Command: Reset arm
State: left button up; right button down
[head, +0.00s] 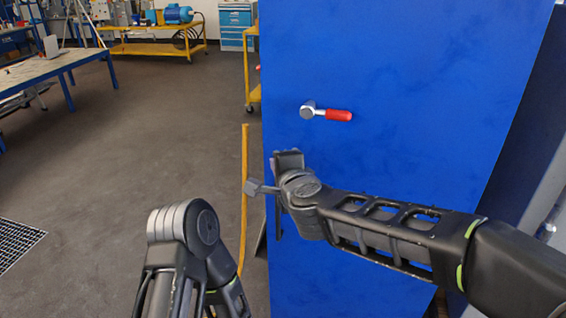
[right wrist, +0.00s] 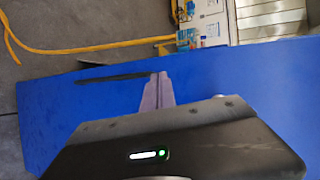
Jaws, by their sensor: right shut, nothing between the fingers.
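A tall blue panel (head: 400,60) stands in front of me in the head view. A lever with a red grip and a silver hub (head: 328,113) sits on it, with the grip pointing right. My right arm reaches in from the right, and its bent wrist is in front of the panel's left edge, below the lever. My right gripper (right wrist: 158,85) is shut and empty in the right wrist view, with its fingers seen against the blue surface. I cannot tell whether they touch it. Of my left arm only a bent joint shows at the lower left; its gripper is out of view.
A yellow line (head: 244,190) runs along the floor beside the panel's left edge. Open grey floor (head: 130,150) lies to the left. A workbench (head: 45,68) and a yellow cart with a blue motor (head: 178,14) stand farther back. A floor grating (head: 15,245) is at left.

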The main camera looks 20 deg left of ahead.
jog(key=shift+s+r, duration=0.1)
jog(key=shift+s, duration=0.25)
dwell(0.3)
jog(key=s+d+f+n+g+h, duration=0.1)
jog(key=s+d+f+n+g, duration=0.2)
jog(key=f, duration=0.7)
jog(key=s+d+f+n, duration=0.2)
jog(key=d+f+n, duration=0.25)
jog(key=f, duration=0.65)
jog(key=s+d+f+n+g+h, duration=0.1)
jog(key=s+d+f+n+g, duration=0.2)
jog(key=f, duration=0.7)
jog(key=s+d+f+m+g+h, duration=0.1)
jog(key=s+d+f+g, duration=0.4)
jog(key=s+d+f, duration=1.4)
jog(key=s+f, duration=0.1)
jog(key=s, duration=0.1)
jog(key=shift+s+h, duration=0.3)
jog(key=shift+h, duration=0.1)
